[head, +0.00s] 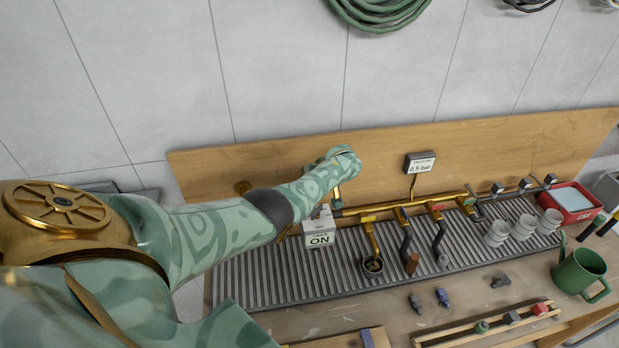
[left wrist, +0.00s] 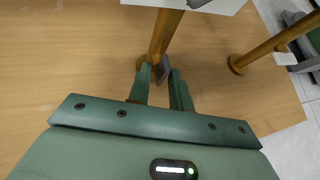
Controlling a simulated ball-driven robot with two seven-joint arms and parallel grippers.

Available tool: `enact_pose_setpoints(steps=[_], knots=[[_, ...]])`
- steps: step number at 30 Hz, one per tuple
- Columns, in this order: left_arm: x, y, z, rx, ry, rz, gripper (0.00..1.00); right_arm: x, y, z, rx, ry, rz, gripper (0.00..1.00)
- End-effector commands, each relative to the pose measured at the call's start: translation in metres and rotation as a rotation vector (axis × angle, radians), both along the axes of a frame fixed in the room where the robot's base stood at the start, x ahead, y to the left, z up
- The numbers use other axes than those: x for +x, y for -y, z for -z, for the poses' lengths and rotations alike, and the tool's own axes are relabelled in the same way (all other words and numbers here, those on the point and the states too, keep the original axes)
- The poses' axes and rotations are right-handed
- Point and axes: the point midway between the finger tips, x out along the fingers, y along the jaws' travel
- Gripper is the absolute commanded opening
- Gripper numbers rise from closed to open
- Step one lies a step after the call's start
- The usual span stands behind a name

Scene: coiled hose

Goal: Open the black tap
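My left gripper reaches the left end of the brass pipe (head: 385,208) in the head view, where my forearm and wrist hide its fingers. In the left wrist view, my left gripper (left wrist: 161,75) has its two green fingers apart. A small dark grey piece (left wrist: 163,66), perhaps the black tap's handle, sits at the fingertips beside a brass tube (left wrist: 165,35). I cannot tell whether the fingers touch it. Along the pipe are a yellow-handled tap (head: 368,217), a red one (head: 436,206) and a dark-handled one (head: 471,200). My right gripper is not in view.
A pale box reading "ON" (head: 320,239) stands just below my left wrist. A "0.5 bar" gauge (head: 420,162) is above the pipe. A ribbed grey drain tray (head: 290,285) lies below. Pale cups (head: 523,228), a red tub (head: 570,200) and a green watering can (head: 580,271) are right.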

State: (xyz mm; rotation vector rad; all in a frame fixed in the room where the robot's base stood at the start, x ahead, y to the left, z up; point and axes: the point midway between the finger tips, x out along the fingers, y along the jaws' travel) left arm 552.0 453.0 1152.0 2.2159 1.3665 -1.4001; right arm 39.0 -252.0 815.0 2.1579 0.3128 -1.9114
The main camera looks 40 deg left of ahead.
Motion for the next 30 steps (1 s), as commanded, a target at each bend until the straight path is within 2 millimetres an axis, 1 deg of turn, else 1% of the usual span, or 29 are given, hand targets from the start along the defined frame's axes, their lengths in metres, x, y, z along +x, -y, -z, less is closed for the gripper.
enact_pose_setpoints(steps=[5, 17, 24, 30], knots=[[0.0, 0.0, -0.006, 0.0, 0.0, 0.0, 0.21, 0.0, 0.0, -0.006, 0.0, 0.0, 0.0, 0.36], [0.0, 0.0, -0.053, 0.0, 0.0, 0.0, 0.21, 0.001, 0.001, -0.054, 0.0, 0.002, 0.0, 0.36], [0.0, 0.0, -0.07, 0.001, 0.001, 0.0, 0.21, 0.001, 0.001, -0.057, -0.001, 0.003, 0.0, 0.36], [0.0, 0.0, -0.07, 0.001, 0.0, 0.0, 0.21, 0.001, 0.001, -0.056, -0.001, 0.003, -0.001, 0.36]])
